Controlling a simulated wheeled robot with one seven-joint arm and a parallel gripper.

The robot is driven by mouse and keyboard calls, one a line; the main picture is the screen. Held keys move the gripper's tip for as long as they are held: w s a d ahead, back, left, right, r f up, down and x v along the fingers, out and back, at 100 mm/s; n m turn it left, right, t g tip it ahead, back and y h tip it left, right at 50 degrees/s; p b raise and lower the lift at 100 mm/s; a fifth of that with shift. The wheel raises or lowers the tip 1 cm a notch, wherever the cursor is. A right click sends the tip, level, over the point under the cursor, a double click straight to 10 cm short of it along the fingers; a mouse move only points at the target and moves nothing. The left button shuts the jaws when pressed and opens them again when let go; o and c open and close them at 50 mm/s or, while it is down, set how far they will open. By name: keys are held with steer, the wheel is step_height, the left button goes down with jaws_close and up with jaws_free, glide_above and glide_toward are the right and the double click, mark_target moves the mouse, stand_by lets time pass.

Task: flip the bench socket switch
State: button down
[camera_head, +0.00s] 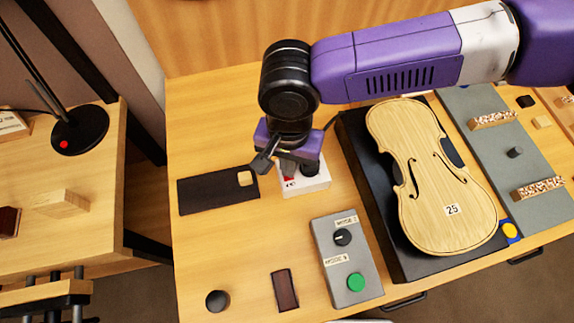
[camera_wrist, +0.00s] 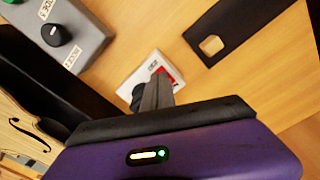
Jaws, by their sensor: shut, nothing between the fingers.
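The bench socket (camera_head: 318,184) is a small white block on the wooden bench, left of the violin stand. Its red switch (camera_head: 289,180) shows at its left part, partly covered by my gripper. In the wrist view the socket (camera_wrist: 133,80) lies beyond the fingers, with the red switch (camera_wrist: 174,75) just right of the fingertips. A dark round part, seemingly the socket outlet, is partly hidden behind the fingers. My gripper (camera_head: 284,168) is shut and empty, pointing down over the switch side of the socket. I cannot tell whether the fingertips touch the switch.
A dark plate with a square hole (camera_head: 210,190) lies left of the socket. A grey control box (camera_head: 328,262) with a knob and green button stands in front. The black violin stand (camera_head: 357,167) is close on the right. Bare bench lies between the plate and control box.

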steer(key=shift+r+p, duration=2.35)
steer(key=shift+r, duration=0.35)
